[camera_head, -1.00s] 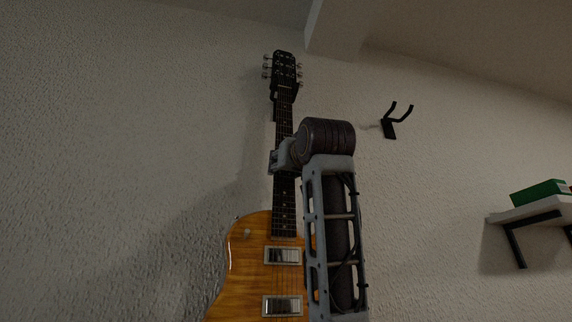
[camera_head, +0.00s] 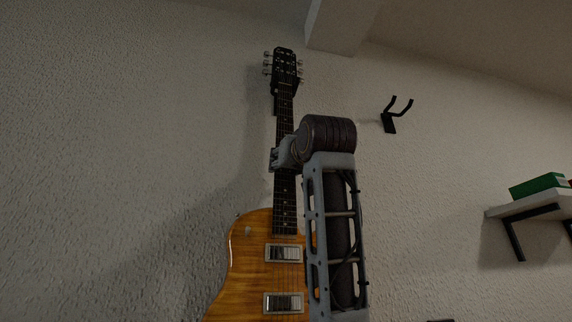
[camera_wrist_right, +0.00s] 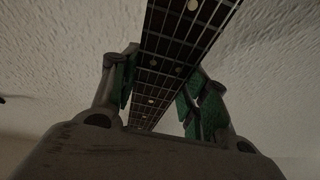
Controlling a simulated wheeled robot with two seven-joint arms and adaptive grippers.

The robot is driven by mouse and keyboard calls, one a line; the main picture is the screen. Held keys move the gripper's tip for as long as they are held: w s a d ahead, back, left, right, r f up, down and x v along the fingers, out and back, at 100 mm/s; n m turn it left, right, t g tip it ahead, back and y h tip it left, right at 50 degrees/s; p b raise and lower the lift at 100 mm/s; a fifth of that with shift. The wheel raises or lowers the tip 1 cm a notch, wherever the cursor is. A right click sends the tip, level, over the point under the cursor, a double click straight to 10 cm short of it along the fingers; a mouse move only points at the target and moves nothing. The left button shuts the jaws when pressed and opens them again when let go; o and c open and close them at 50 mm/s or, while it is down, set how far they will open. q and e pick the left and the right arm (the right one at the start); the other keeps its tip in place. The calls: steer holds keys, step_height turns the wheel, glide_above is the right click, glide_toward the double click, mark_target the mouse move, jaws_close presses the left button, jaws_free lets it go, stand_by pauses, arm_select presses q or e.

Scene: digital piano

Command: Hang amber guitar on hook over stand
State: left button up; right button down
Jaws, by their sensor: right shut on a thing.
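The amber guitar (camera_head: 250,262) stands upright in front of the wall in the head view, its dark neck up and its black headstock (camera_head: 285,66) at the top. My right gripper (camera_head: 279,158) is shut on the neck about halfway up. In the right wrist view, the green-padded fingers of the gripper (camera_wrist_right: 162,95) lie on both sides of the fretboard (camera_wrist_right: 172,60). Dark pieces (camera_head: 276,104) show beside the neck just under the headstock, perhaps a wall hook; I cannot tell whether the guitar rests on it. My forearm hides the guitar's right side. My left gripper is out of view.
An empty black two-pronged hook (camera_head: 390,122) is on the wall to the right. A shelf (camera_head: 535,207) with a green box (camera_head: 538,186) is at the far right. A beam (camera_head: 340,25) comes down at the top. The wall left of the guitar is bare.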

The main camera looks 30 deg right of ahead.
steer(key=shift+s+r, duration=0.15)
steer(key=shift+s, duration=0.05)
stand_by(0.6)
steer(key=c, duration=1.1)
jaws_free()
steer(key=o, duration=0.4)
steer(key=shift+s+a, duration=0.1)
steer(key=shift+s, duration=0.05)
steer(key=shift+f+b+v, duration=0.15)
steer(key=shift+b+v, duration=0.6)
steer(key=shift+v, duration=0.4)
steer(key=shift+f+b+v, duration=0.15)
steer(key=shift+b+v, duration=0.6)
steer(key=shift+v, duration=0.45)
steer(key=shift+v, duration=5.9)
